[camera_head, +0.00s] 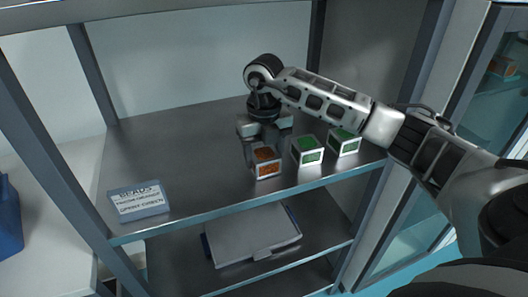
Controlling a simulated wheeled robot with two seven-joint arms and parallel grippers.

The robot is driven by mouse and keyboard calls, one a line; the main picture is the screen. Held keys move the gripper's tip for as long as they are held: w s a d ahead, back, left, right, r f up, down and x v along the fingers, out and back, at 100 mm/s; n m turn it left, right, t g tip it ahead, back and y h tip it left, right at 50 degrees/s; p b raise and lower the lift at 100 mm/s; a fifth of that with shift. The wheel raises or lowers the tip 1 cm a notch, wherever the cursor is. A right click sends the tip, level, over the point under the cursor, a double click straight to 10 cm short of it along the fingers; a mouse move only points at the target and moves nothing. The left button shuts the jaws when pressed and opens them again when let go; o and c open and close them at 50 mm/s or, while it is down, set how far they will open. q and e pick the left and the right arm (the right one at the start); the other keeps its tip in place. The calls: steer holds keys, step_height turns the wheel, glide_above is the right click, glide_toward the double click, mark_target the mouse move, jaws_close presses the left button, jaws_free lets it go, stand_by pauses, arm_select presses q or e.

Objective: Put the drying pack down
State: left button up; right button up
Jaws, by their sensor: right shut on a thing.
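The drying pack (265,163) is a small white-edged box with orange beads showing in its top and front. It is at the front of the metal shelf (180,140), left of two similar packs with green beads. My right gripper (262,150) points down from above and is shut on the orange pack. The pack's base is at the shelf surface or just above it; I cannot tell which. My left gripper is not in view.
Two green packs, a nearer one (308,150) and a farther one (344,141), stand just to the right. A bead label sign (139,201) stands at the shelf's front left. A flat grey case (252,235) lies on the shelf below. The shelf between sign and orange pack is clear.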

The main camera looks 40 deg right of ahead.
mark_target(264, 153)
steer(key=shift+f, duration=0.15)
steer(key=o, duration=1.1)
steer(key=shift+c, duration=0.2)
steer(key=shift+r+b, duration=0.35)
steer(key=shift+r, duration=3.6)
